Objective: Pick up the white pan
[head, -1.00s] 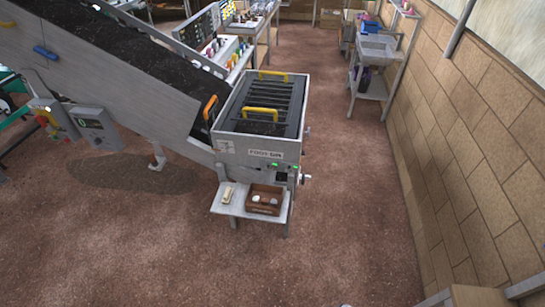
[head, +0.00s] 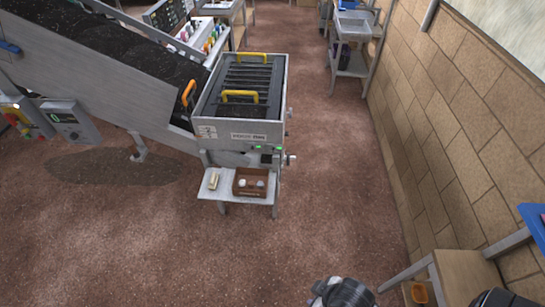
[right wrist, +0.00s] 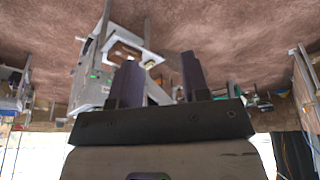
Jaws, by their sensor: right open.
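I cannot make out a white pan for certain in either view. In the head view, small pale round items (head: 260,183) sit in a brown box on the little shelf of the grey machine, too small to identify. My right gripper (right wrist: 158,60) shows in the right wrist view with its two dark fingers apart and nothing between them. It is well away from the machine. My left gripper is not in view.
The grey machine (head: 243,135) with yellow handles stands at the centre, joined to a sloping conveyor (head: 100,75). Its small shelf (head: 225,190) holds the brown box (head: 236,190). A wooden-topped bench (head: 465,275) stands at lower right by the brick wall (head: 440,110). Open floor lies between.

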